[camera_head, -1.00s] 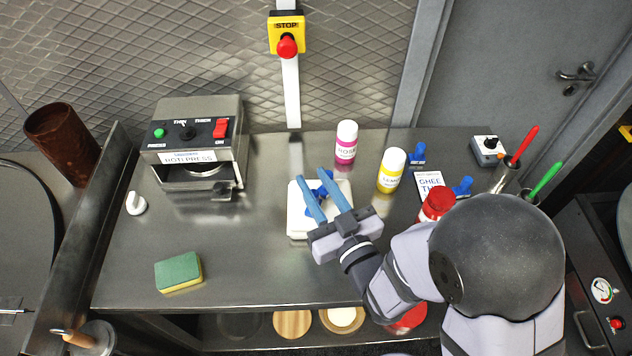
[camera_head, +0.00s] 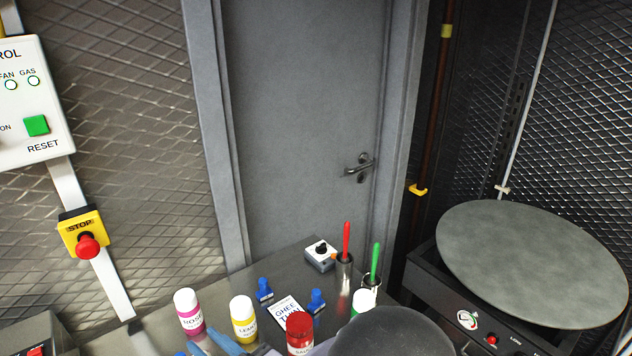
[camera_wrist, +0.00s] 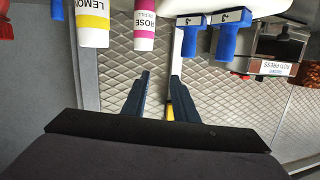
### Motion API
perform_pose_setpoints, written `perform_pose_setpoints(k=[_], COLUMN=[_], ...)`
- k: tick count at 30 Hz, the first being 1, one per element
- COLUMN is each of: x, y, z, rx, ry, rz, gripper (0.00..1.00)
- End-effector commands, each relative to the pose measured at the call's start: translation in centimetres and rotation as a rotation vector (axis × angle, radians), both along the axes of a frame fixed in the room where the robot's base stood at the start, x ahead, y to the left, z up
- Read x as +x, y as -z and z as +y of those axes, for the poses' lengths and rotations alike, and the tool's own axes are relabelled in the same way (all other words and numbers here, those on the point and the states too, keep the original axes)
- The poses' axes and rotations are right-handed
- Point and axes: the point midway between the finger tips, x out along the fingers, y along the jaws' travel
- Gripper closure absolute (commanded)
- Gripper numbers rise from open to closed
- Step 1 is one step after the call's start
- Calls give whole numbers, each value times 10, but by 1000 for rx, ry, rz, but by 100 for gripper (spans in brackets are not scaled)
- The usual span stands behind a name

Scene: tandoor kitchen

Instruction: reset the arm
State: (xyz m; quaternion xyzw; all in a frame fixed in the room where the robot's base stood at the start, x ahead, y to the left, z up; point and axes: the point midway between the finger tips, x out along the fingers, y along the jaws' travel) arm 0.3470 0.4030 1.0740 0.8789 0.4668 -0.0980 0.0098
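My gripper (camera_wrist: 160,76) shows in the wrist view with its two dark blue fingers apart and nothing visible between them. Beyond them in that view is the mesh-patterned wall (camera_wrist: 112,75). Two blue handled pieces, one at left (camera_wrist: 190,38) and one at right (camera_wrist: 229,42), stand at the top of the wrist view, apart from the fingers.
A red stop button (camera_head: 88,246) is on the wall. A round grey plate (camera_head: 535,265) stands right.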

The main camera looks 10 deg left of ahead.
Motion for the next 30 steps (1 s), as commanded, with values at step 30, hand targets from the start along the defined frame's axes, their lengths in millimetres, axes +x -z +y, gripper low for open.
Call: perform_pose_setpoints(k=[30], x=[-38], y=[90], z=[-390], rx=[-652], ry=[795], rz=[1151], gripper=[74])
